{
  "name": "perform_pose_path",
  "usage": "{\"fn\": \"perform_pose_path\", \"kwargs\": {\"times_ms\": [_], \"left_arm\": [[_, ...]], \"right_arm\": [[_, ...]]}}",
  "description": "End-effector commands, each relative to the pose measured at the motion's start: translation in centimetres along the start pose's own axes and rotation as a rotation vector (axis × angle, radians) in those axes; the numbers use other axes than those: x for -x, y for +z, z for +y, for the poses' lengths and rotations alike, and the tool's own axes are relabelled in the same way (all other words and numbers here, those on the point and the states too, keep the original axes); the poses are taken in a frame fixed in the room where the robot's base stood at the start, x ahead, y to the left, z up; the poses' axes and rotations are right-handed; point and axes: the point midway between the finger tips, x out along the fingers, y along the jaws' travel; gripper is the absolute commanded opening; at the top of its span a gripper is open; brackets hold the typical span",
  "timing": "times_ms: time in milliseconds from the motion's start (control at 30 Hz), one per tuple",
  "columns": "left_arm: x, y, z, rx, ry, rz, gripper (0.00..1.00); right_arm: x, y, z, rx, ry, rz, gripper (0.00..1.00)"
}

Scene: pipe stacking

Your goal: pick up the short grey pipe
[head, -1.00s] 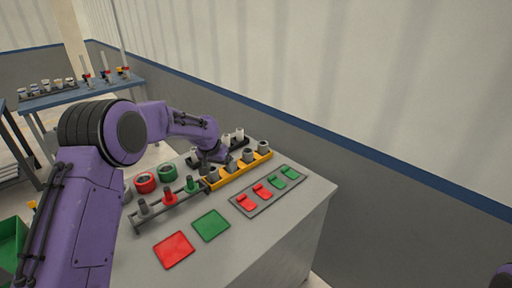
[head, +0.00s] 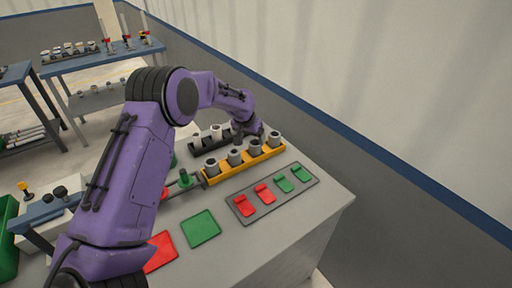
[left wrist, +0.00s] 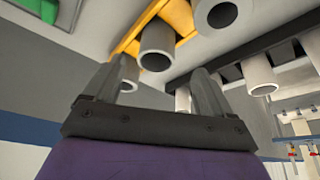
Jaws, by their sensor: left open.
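Several short grey pipes stand upright in a yellow tray (head: 222,176) on the workbench; one short grey pipe (head: 235,158) is near its middle. My left gripper (head: 239,139) reaches down from above and behind this row, and its fingers are partly hidden in the head view. In the left wrist view my left gripper (left wrist: 163,75) is open, with nothing held. A grey pipe (left wrist: 157,48) shows beyond and between its fingers, and another pipe end shows near the left finger. I cannot tell whether a finger touches a pipe. My right gripper is out of view.
A black tray (head: 195,146) with pale pipes stands behind the yellow one. In front lie a grey panel (head: 246,215) with red and green pieces, a green square (head: 201,229) and a red square (head: 160,252). A wall (head: 400,200) stands to the right.

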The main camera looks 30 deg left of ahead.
Motion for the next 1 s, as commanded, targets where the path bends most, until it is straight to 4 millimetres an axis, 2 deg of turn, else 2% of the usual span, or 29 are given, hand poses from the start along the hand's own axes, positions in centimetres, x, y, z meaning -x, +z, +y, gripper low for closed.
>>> {"fn": "perform_pose_path", "kwargs": {"times_ms": [167,300,400,667,700,767,800,867,1000], "left_arm": [[-1.9,-0.1,0.2,-0.002,0.0,-0.002,0.84],[-4.2,-0.3,0.3,-0.003,-0.001,-0.003,0.84],[-5.8,-0.3,0.3,-0.002,0.0,-0.001,0.84],[-6.4,-0.3,0.3,-0.002,0.0,0.001,0.84],[-6.4,-0.3,0.3,-0.002,0.0,0.001,0.77],[-6.4,-0.3,0.3,-0.002,0.0,0.001,0.58],[-6.4,-0.3,0.3,-0.002,0.0,0.001,0.45],[-6.4,-0.3,0.3,-0.002,0.0,0.001,0.27],[-6.3,-0.3,0.3,-0.002,0.0,0.001,0.27]], "right_arm": [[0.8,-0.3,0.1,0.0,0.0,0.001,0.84],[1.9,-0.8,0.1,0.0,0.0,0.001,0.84],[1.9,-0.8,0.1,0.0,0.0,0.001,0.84],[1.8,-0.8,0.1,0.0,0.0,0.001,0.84],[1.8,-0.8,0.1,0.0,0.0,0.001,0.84],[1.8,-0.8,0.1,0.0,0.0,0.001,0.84],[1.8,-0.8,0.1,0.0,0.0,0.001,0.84],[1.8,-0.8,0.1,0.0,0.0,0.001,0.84],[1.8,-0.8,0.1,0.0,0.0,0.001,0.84]]}}
